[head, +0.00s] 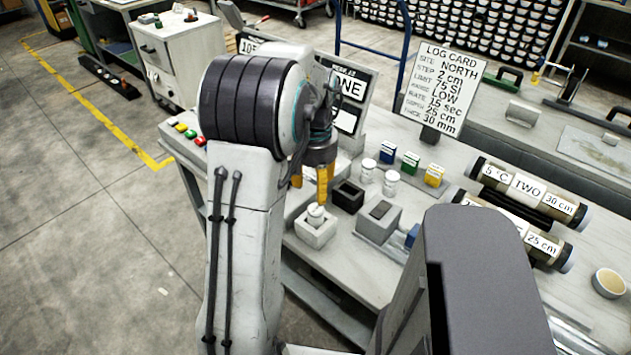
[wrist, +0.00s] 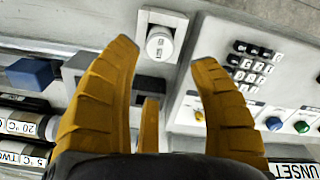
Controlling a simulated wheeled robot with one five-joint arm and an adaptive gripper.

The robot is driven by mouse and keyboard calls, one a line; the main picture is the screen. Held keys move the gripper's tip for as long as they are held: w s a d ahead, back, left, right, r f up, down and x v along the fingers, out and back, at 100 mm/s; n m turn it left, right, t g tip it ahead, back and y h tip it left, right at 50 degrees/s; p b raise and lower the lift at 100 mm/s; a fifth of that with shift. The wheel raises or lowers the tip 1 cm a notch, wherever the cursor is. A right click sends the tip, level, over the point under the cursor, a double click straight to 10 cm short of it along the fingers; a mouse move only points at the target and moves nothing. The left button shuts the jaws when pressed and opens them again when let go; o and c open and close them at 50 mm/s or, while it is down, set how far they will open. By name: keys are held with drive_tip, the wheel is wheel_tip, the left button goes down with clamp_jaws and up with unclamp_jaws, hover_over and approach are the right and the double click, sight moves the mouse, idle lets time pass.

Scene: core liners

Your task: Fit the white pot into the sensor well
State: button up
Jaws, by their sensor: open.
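A small white pot (head: 316,212) stands in a pale square block (head: 315,232) near the bench's front edge. In the wrist view the pot (wrist: 160,43) shows its round top with dark marks, and the block (wrist: 147,14) surrounds it. My gripper (head: 312,191) is open and empty above the pot. In the wrist view its yellow fingers (wrist: 163,52) are spread, with the pot between and beyond the tips. A black square block (head: 347,196) sits just right of the pale one, partly hidden by a finger in the wrist view. I cannot tell which block is the sensor well.
A grey block with a dark top patch (head: 378,216) stands right of the black one. Two white jars (head: 367,171) and small coloured boxes (head: 410,162) stand behind. Labelled core tubes (head: 528,190) lie right. A log card (head: 441,88) and a meter panel (head: 351,88) stand farther back.

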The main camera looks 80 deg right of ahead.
drive_tip(key=shift+w+r, duration=0.1)
drive_tip(key=shift+r, duration=1)
drive_tip(key=w+a+r+n+h, duration=0.15)
drive_tip(key=w+a+n, duration=0.25)
drive_tip(key=w+a, duration=0.45)
drive_tip(key=w+a+r+n, duration=0.35)
drive_tip(key=w+a, duration=0.25)
drive_tip(key=w, duration=0.6)
drive_tip(key=a+f+n+t+y, duration=0.1)
drive_tip(key=a+n, duration=1)
drive_tip(key=a, duration=1.4)
drive_tip(key=shift+a+f+t, duration=0.25)
drive_tip(key=shift+f+t, duration=0.3)
drive_tip(key=shift+t, duration=0.65)
drive_tip(key=shift+n+y, duration=0.25)
